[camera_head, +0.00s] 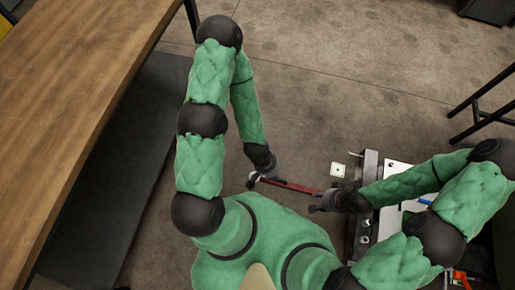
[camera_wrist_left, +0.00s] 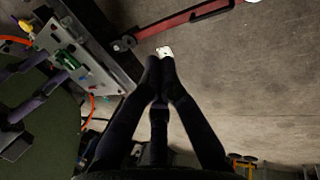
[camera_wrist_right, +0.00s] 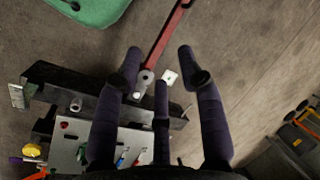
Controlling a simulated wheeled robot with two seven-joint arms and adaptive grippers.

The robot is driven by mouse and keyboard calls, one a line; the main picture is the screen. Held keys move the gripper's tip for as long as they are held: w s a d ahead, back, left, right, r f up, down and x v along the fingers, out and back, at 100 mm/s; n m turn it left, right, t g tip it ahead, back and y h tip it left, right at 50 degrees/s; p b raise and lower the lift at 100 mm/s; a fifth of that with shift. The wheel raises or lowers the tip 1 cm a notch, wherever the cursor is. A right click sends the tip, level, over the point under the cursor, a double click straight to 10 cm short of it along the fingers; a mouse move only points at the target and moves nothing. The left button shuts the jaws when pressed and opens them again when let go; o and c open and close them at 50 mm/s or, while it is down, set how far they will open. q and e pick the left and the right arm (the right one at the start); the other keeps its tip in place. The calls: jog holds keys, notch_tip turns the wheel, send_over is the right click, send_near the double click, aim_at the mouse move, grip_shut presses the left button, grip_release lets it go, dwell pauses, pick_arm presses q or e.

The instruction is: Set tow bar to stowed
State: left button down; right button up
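The tow bar (camera_head: 288,184) is a long red bar, lying roughly level across the head view between my two grippers. Its dark, ringed end shows in the left wrist view beside the cart edge, with the red bar (camera_wrist_left: 180,22) running up and right. My left gripper (camera_head: 266,177) is near the bar's left end; in its wrist view the fingertips (camera_wrist_left: 160,64) are together with nothing seen between them. My right gripper (camera_head: 316,202) is by the bar's right end. Its fingers (camera_wrist_right: 160,60) are spread, with the red bar (camera_wrist_right: 163,38) and ring beyond them; contact is unclear.
A cart (camera_head: 369,168) with a pale top and small tools stands at right, partly hidden by my right arm. A small white plate (camera_head: 338,170) is near it. A wooden table (camera_head: 75,85) fills the left. Floor beyond the bar is clear.

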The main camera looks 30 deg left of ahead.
jog(key=shift+o, duration=0.6)
jog(key=shift+s, duration=0.15)
jog(key=o, duration=0.7)
jog(key=shift+f+b, duration=0.45)
pick_arm(q)
jog(key=w+a+f+n+g, duration=0.1)
jog(key=w+a+f, duration=0.3)
jog(key=w+f, duration=0.8)
jog(key=w+a+f+n+g+y+b, duration=0.1)
jog(key=w+a+f+y, duration=0.2)
jog(key=a+f, duration=0.9)
jog(key=shift+w+a+f+n+g+b, duration=0.35)
jog(key=shift+w+a, duration=0.35)
jog(key=shift+a, duration=0.25)
pick_arm(e)
jog(key=shift+f, duration=0.9)
